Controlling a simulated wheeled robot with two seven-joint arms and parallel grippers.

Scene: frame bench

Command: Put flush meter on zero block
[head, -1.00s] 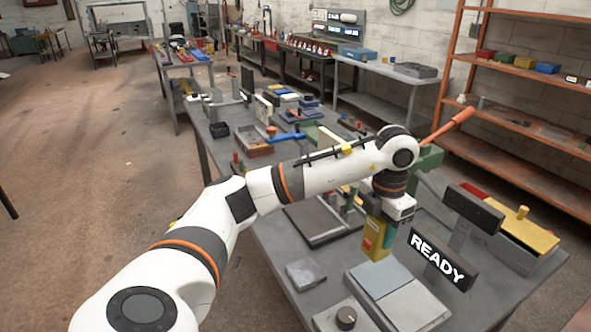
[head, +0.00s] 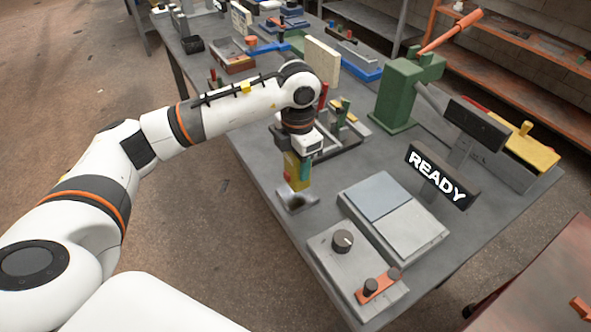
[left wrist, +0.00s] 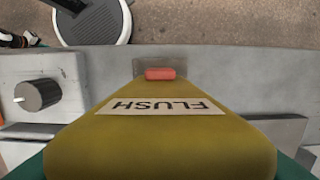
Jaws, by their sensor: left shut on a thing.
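The flush meter (head: 296,178) is a yellow upright body with green and red on it. My left gripper (head: 301,159) is shut on its upper part. In the left wrist view the meter (left wrist: 160,145) fills the lower middle, with its FLUSH label upside down and a red part at its far end. The zero block (head: 298,202), a small grey square block, lies on the bench right under the meter. The meter's lower end hides part of the block's top, and I cannot tell whether they touch. My right gripper is not in view.
To the right on the bench (head: 262,136) are a control box with a knob (head: 342,241), a two-tone grey plate (head: 415,232) and a READY display (head: 437,176). A green press (head: 395,95) stands behind. The bench's left edge is close to the block.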

